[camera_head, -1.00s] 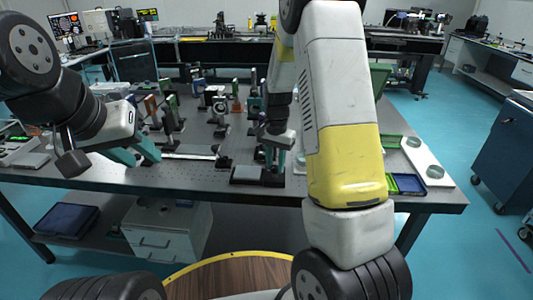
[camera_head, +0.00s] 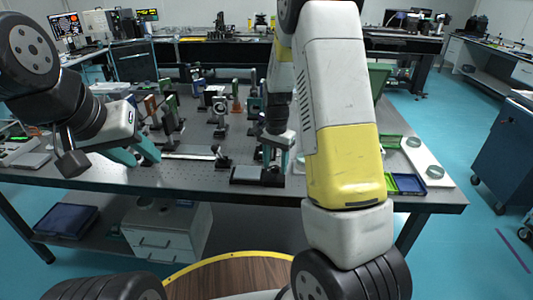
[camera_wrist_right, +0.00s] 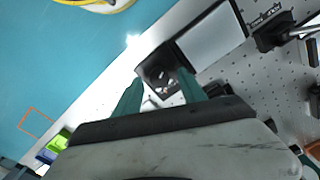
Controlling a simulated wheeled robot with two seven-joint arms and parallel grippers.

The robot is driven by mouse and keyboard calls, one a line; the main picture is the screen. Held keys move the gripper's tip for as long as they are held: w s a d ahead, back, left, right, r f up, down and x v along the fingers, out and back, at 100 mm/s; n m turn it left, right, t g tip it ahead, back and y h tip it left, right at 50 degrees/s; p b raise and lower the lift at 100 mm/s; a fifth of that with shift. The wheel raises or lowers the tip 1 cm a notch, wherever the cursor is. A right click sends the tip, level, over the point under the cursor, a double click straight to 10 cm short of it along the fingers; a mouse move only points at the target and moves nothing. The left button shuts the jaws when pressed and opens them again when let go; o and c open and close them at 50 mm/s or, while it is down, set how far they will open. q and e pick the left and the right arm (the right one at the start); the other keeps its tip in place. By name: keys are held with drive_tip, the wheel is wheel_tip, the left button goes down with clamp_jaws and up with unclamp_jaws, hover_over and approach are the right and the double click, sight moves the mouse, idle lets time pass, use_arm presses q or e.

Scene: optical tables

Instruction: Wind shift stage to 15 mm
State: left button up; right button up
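The shift stage, a low black block with a flat plate (camera_head: 245,174), sits at the front edge of the optical table (camera_head: 350,187). In the right wrist view its pale plate (camera_wrist_right: 212,36) and a dark end block (camera_wrist_right: 157,70) show. My right gripper (camera_head: 275,163) points down at the stage's right end. In the right wrist view its teal fingers (camera_wrist_right: 161,80) stand apart, with the dark end block between and beyond their tips. I cannot tell whether they touch it. No scale reading is legible. My left gripper (camera_head: 148,156) is open and empty above the table's left part.
Several optical mounts (camera_head: 218,112) stand on the table behind the stage. A long rail (camera_head: 188,156) lies to its left. Green and blue trays (camera_head: 408,183) and a white plate (camera_head: 425,160) lie at the right. The table's front edge is close to the stage.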

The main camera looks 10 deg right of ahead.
sight(275, 166)
wheel_tip(275, 166, up, 7)
drive_tip(key=shift+f, duration=0.1)
drive_tip(key=shift+r, duration=0.5)
drive_tip(key=shift+s+r, duration=0.1)
drive_tip(key=shift+r, duration=0.1)
drive_tip(key=s+a+r+n+t+y, duration=0.1)
drive_tip(key=s+r+n+t, duration=0.2)
drive_tip(key=s+r, duration=0.5)
drive_tip(key=s+a+r+n+t+y, duration=0.1)
drive_tip(key=s+r+n+t, duration=0.2)
drive_tip(key=s, duration=1.2)
drive_tip(key=shift+s+a+r+n, duration=0.35)
drive_tip(key=shift+r+n, duration=1.15)
drive_tip(key=shift+r, duration=1)
